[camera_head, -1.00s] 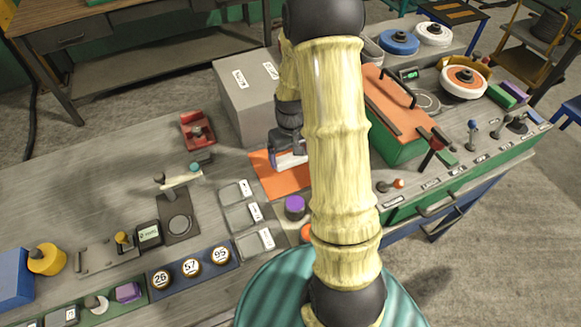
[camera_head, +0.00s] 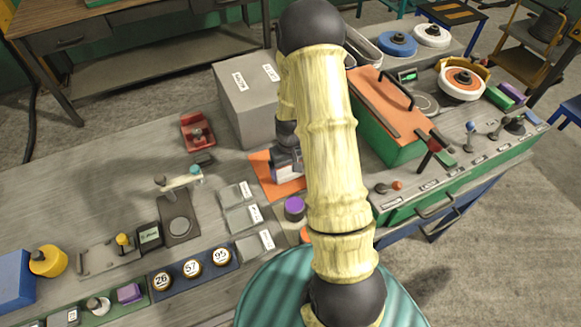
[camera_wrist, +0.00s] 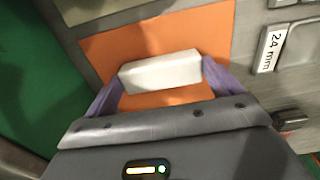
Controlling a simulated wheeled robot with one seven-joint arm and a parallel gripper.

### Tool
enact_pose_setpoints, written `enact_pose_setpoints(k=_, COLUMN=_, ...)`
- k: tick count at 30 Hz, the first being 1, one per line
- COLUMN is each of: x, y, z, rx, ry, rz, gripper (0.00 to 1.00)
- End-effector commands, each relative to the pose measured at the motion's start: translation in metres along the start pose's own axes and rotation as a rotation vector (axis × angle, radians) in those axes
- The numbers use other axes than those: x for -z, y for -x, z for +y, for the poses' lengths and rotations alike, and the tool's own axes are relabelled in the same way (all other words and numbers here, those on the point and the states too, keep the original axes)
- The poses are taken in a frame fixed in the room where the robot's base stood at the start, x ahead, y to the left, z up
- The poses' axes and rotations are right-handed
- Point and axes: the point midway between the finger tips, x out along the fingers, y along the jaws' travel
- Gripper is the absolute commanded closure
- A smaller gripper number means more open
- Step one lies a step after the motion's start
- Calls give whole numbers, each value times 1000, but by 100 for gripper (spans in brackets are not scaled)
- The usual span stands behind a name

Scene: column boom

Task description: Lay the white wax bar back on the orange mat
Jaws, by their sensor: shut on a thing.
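The white wax bar (camera_wrist: 160,73) is between the two purple fingers of my gripper (camera_wrist: 162,80) in the wrist view. The gripper is shut on it. The orange mat (camera_wrist: 110,50) lies right below and around the bar in that view. I cannot tell whether the bar touches the mat. In the head view my gripper (camera_head: 288,168) is over the orange mat (camera_head: 262,172), and my arm hides the mat's right part. The bar is mostly hidden by the gripper there.
A grey box (camera_head: 247,95) stands behind the mat. A green case with an orange lid (camera_head: 385,115) stands to the right. Grey labelled trays (camera_head: 240,215) and a purple-topped knob (camera_head: 294,206) lie in front. A red holder (camera_head: 198,131) is at the left.

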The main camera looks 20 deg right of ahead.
Motion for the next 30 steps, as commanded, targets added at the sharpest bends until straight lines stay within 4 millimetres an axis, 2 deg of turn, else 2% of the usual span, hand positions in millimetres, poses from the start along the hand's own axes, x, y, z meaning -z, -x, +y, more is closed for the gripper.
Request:
enact_pose_setpoints(k=6, x=0, y=-3, z=0, rx=0, ry=0, rz=0, gripper=32)
enact_pose_setpoints(k=7, x=0, y=-3, z=0, rx=0, ry=0, rz=-1, gripper=6)
enact_pose_setpoints(k=8, x=0, y=-2, z=0, rx=0, ry=0, rz=-1, gripper=0)
enact_pose_setpoints(k=20, x=0, y=6, z=0, rx=0, ry=0, rz=0, gripper=0)
enact_pose_setpoints(k=26, x=1, y=32, z=0, rx=0, ry=0, rz=3, gripper=0)
enact_pose_setpoints(k=30, x=1, y=55, z=0, rx=-1, ry=0, rz=4, gripper=0)
